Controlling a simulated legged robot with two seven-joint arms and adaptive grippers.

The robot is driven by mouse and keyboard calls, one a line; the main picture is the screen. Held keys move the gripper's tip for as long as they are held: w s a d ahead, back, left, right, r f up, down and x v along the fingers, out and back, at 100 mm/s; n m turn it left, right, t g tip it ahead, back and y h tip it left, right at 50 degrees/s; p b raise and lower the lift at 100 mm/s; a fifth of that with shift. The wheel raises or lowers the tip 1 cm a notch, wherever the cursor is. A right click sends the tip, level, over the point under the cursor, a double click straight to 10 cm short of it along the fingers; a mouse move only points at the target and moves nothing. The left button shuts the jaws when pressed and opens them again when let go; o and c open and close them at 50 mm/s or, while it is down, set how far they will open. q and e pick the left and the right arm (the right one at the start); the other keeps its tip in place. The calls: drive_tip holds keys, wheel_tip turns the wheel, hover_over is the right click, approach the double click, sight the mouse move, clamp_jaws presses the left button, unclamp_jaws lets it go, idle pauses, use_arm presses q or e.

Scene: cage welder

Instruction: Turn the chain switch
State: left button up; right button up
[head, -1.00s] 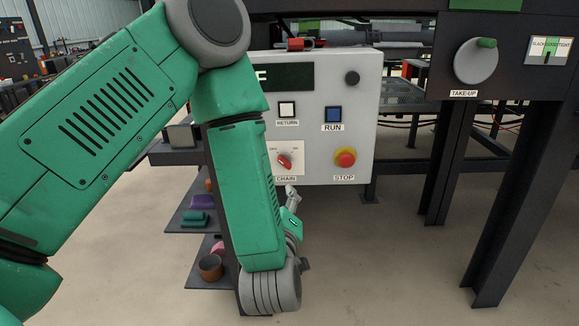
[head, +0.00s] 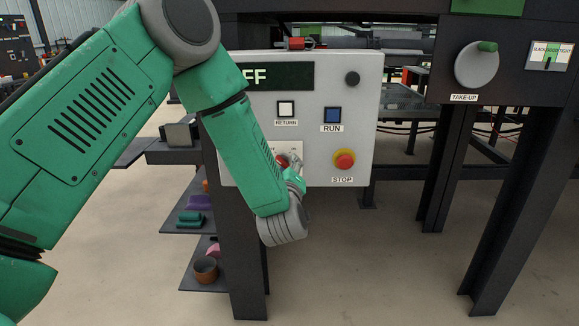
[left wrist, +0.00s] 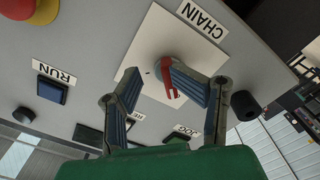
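The chain switch is a red-handled knob on a white plate, on the grey control panel (head: 360,100). In the head view its red part (head: 283,160) shows just above my left gripper (head: 294,174), partly covered by it. In the left wrist view the red handle (left wrist: 169,80) lies between the two fingers of the left gripper (left wrist: 150,70), close to the right-hand finger. The fingers are spread, with a gap to the left-hand finger. The CHAIN label (left wrist: 202,18) reads beyond the knob; my arm hides it in the head view. My right gripper is not in view.
The panel also carries a blue RUN button (head: 333,115), a white RETURN button (head: 286,109), a red STOP button (head: 344,160) and a black knob (head: 352,79). A TAKE-UP dial (head: 477,64) is at right. Shelves with small items stand below left.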

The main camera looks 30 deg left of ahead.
use_arm(q)
drive_tip(key=a, duration=0.3)
drive_tip(key=shift+w, duration=0.25)
drive_tip(key=shift+s+a, duration=0.1)
drive_tip(key=c, duration=0.7)
drive_tip(key=shift+d+r, duration=0.1)
drive_tip(key=shift+d, duration=0.9)
clamp_jaws()
drive_tip(key=shift+a, duration=0.3)
drive_tip(key=shift+d, duration=0.1)
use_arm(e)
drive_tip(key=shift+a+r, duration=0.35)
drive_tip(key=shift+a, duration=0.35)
